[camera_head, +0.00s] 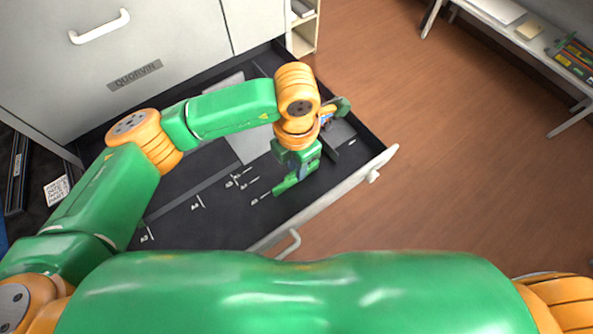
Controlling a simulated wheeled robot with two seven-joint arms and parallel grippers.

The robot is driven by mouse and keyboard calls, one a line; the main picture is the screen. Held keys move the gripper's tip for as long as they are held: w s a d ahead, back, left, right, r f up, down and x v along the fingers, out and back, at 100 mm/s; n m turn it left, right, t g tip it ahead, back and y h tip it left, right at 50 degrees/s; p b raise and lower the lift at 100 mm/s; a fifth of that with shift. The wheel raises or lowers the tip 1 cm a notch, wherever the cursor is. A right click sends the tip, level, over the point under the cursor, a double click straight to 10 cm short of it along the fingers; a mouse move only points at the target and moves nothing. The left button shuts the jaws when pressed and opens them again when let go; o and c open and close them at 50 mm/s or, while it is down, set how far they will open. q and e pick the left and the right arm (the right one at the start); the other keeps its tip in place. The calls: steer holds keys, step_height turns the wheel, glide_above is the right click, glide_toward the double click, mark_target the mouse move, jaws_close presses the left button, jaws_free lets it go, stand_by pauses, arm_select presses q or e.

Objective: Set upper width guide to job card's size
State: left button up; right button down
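An open paper drawer (344,190) holds a dark tray floor with small white size marks and labels. A long dark bar (190,196), seemingly a width guide, lies slantwise across the tray. A second dark piece (349,147) stands near the drawer's right end; I cannot tell which one is the upper guide. My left gripper (297,180) points down into the drawer's right part, over the tray. My wrist hides its fingertips, and contact is unclear. A white card with dark writing (57,190), perhaps the job card, lies left of the drawer. My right gripper is out of view.
The grey cabinet front (170,50) with a white handle (99,27) rises behind the drawer. A drawer handle (288,245) sticks out at the front. A white shelf (520,40) stands at upper right. Brown floor to the right is clear.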

arm_select(q)
jaws_close()
steer(key=shift+w+a+b, duration=0.25)
steer(key=shift+w+b, duration=0.05)
steer(key=shift+w, duration=0.1)
steer(key=shift+o, duration=1.5)
jaws_free()
step_height(320, 180, up, 7)
steer(key=p, duration=0.4)
